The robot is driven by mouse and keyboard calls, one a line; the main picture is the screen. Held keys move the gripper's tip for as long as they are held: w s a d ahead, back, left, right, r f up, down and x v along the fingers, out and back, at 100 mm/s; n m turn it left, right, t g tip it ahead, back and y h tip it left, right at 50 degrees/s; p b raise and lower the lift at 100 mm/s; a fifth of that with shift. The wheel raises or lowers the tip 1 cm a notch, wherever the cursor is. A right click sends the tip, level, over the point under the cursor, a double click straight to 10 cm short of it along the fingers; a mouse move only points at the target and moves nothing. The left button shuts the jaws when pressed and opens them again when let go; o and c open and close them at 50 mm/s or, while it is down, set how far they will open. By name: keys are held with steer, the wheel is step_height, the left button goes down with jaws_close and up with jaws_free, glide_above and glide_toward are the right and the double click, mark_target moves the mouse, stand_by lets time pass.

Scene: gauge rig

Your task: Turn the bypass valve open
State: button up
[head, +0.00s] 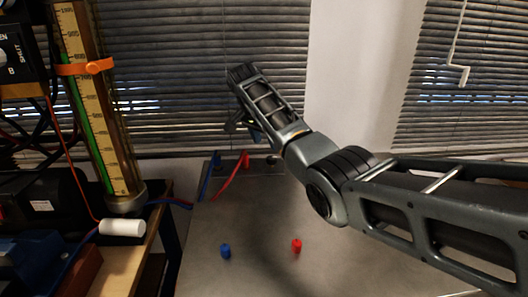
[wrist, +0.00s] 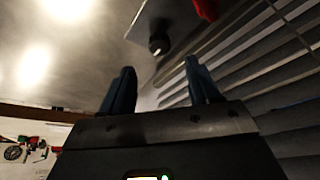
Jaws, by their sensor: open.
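A knob with a partly visible label reading "EN" and "SHUT" (head: 12,52) is on a dark box, cut off by the left edge of the head view. It may be the bypass valve; I cannot tell for sure. My gripper (head: 237,122) is far to its right, in front of the blinds and partly hidden by my arm. In the wrist view my gripper (wrist: 160,82) has its two dark fingers apart with nothing between them. A small black round part (wrist: 158,45) shows beyond the fingertips, apart from them.
A tall gauge tube (head: 100,110) with an orange clamp (head: 85,67) stands at left. The grey table (head: 260,215) holds a blue cap (head: 225,251), a red cap (head: 297,246) and red (head: 232,175) and blue (head: 209,175) tube-like pieces. Blinds (head: 180,70) hang behind.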

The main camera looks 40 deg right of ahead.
mark_target(272, 158)
steer(key=x, duration=0.7)
steer(key=shift+d+f, duration=0.1)
steer(key=shift+f, duration=0.2)
steer(key=c, duration=1)
